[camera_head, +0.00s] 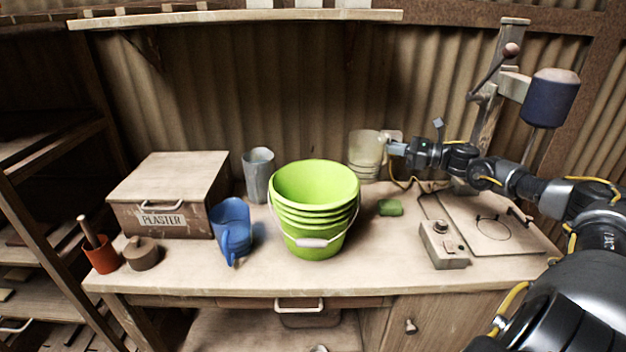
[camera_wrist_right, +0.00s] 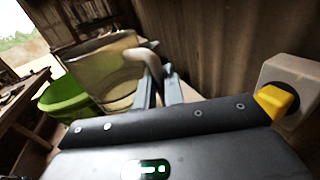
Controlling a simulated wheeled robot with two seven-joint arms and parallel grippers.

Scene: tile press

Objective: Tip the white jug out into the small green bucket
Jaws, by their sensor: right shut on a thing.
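The white jug (camera_head: 364,153), pale and translucent, is upright at the back of the bench, behind and to the right of the green bucket. My right gripper (camera_head: 396,147) is shut on the jug's handle from the right. In the right wrist view the jug (camera_wrist_right: 104,76) and its handle (camera_wrist_right: 138,54) sit at the fingers (camera_wrist_right: 160,88). I cannot tell whether its base touches the bench. The green bucket (camera_head: 314,185) stands upright and open at the bench's middle, its pale handle grip hanging in front. It also shows in the right wrist view (camera_wrist_right: 66,98). My left gripper is out of view.
A blue jug (camera_head: 231,228) and a grey metal cup (camera_head: 258,175) stand left of the bucket, near the plaster box (camera_head: 170,192). A green block (camera_head: 390,207) and a switch box (camera_head: 443,244) lie right of it. The press (camera_head: 489,110) stands at the right.

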